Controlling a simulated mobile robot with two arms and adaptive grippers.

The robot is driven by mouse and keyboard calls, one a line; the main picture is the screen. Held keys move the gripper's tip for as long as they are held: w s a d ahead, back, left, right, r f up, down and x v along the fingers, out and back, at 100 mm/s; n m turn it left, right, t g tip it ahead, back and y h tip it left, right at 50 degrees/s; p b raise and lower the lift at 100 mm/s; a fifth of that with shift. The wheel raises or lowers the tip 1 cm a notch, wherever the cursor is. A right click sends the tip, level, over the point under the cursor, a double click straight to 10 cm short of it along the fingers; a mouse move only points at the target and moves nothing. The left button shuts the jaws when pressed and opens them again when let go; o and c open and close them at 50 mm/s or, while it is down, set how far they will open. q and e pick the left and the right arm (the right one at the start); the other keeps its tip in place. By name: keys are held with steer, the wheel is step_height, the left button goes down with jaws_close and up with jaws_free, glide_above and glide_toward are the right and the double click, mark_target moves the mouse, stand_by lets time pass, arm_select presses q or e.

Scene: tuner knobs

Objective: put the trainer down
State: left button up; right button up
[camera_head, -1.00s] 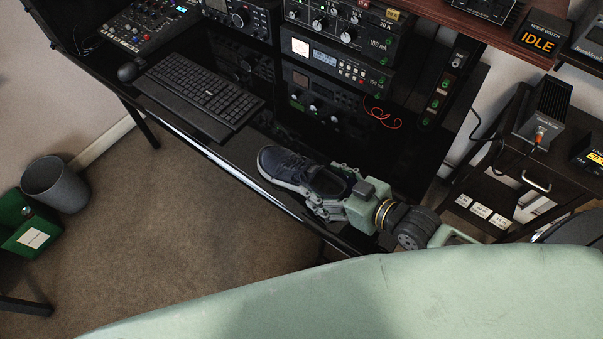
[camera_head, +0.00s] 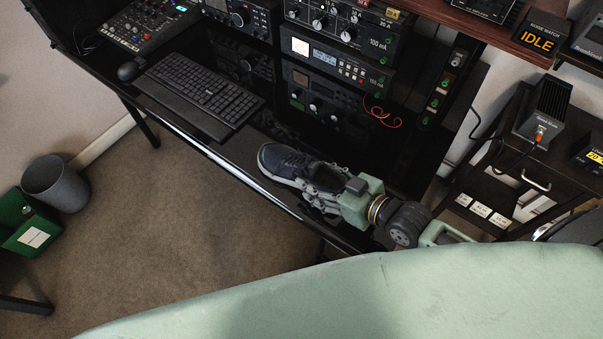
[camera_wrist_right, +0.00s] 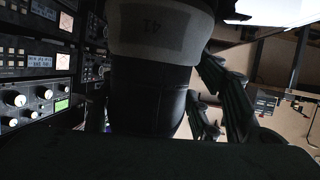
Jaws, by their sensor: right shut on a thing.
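The trainer (camera_head: 286,163) is a dark blue shoe with a pale sole, at the desk's front edge in the head view, toe to the left. My right gripper (camera_head: 324,190) is shut on its heel end, and its fingers hide part of the heel. Whether the sole rests on the desk or hangs just above it I cannot tell. In the right wrist view the dark trainer (camera_wrist_right: 150,95) fills the middle, with a grey band marked 41, and gripper fingers show to its right. My left gripper is not in view.
A black keyboard (camera_head: 200,92) lies left of the trainer on the black desk (camera_head: 250,148). Stacked radio units (camera_head: 335,70) stand behind, with a thin red cable (camera_head: 383,117) near them. A grey bin (camera_head: 56,183) stands on the floor at left.

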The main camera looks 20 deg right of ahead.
steer(key=shift+w+d, duration=0.1)
steer(key=shift+c, duration=1.4)
steer(key=shift+r, duration=0.55)
step_height(320, 180, up, 3)
steer(key=shift+f, duration=0.2)
steer(key=s+d+r, duration=0.3)
steer(key=d+r, duration=0.4)
steer(key=d, duration=0.3)
steer(key=w+r, duration=0.4)
steer(key=shift+a+r+p, duration=0.15)
steer(key=shift+r+p, duration=0.2)
steer(key=shift+p, duration=0.05)
steer(key=a+r+n+g+y, duration=0.1)
steer(key=a+r, duration=0.1)
steer(key=s+a+r+n+g+y, duration=0.1)
steer(key=a+r+n, duration=0.1)
steer(key=s+a+r+n+g+y, duration=0.1)
steer(key=a+r+y, duration=0.1)
steer(key=shift+s+a+r+n+g, duration=0.15)
steer(key=shift+a+r+n+g, duration=0.15)
steer(key=shift+g, duration=0.1)
steer(key=shift+c, duration=0.2)
steer(key=shift+r, duration=0.15)
